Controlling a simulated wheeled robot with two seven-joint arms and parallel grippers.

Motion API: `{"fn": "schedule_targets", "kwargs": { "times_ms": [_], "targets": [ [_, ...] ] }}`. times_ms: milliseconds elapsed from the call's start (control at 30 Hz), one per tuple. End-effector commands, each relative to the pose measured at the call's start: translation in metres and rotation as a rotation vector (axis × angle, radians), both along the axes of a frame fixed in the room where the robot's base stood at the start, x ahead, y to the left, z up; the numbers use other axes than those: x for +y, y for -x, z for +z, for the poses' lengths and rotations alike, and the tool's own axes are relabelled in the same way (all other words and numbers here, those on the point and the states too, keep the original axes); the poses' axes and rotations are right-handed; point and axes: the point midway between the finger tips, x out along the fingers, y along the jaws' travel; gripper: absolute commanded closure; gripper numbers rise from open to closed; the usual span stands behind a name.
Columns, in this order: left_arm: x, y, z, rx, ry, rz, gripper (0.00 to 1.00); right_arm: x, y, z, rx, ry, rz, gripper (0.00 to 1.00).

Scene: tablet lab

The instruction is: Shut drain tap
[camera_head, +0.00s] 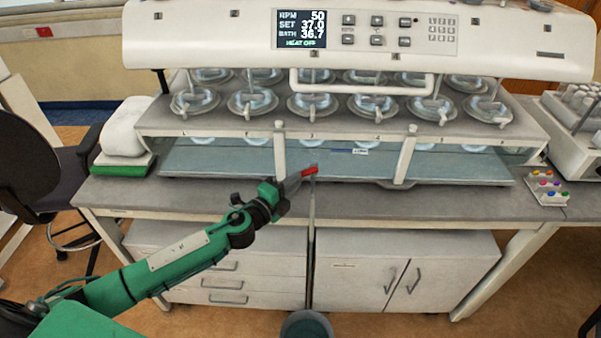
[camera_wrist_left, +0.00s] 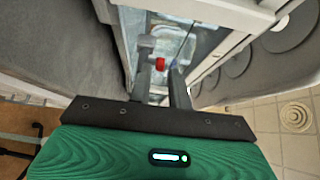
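The drain tap has a small red handle (camera_head: 309,170) at the front edge of the water bath, above a thin hose (camera_head: 311,235) that hangs down the cabinet front. My left gripper (camera_head: 297,180) is right beside the handle, reaching in from the left. In the left wrist view, the red handle (camera_wrist_left: 160,64) shows between the tips of the two dark fingers (camera_wrist_left: 160,72), with a gap between them. I cannot tell whether either finger touches it. My right gripper is in neither view.
The water bath (camera_head: 340,165) stands on the bench (camera_head: 400,205), below a control panel (camera_head: 330,30) with a lit display. A dark bucket (camera_head: 306,325) stands on the floor below. Colored items (camera_head: 548,187) lie at right. A black chair (camera_head: 35,170) stands at left.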

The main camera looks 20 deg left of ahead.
Motion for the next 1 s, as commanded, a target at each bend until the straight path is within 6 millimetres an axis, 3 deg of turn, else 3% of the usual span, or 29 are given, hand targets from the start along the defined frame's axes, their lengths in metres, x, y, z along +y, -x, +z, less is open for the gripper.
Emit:
{"fn": "schedule_targets", "kwargs": {
  "times_ms": [233,600,700,1000],
  "targets": [
    [-0.01,-0.026,0.001,-0.001,0.001,0.001,0.81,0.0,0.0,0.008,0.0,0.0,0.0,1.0],
    [-0.012,-0.03,0.0,0.0,0.001,0.0,0.81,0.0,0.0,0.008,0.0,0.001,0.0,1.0],
    [-0.012,-0.03,0.0,0.0,0.001,-0.001,0.99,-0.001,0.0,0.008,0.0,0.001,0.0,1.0],
    [-0.01,-0.032,-0.003,0.001,0.0,-0.031,1.0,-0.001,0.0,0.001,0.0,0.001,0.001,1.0]
  ]
}}
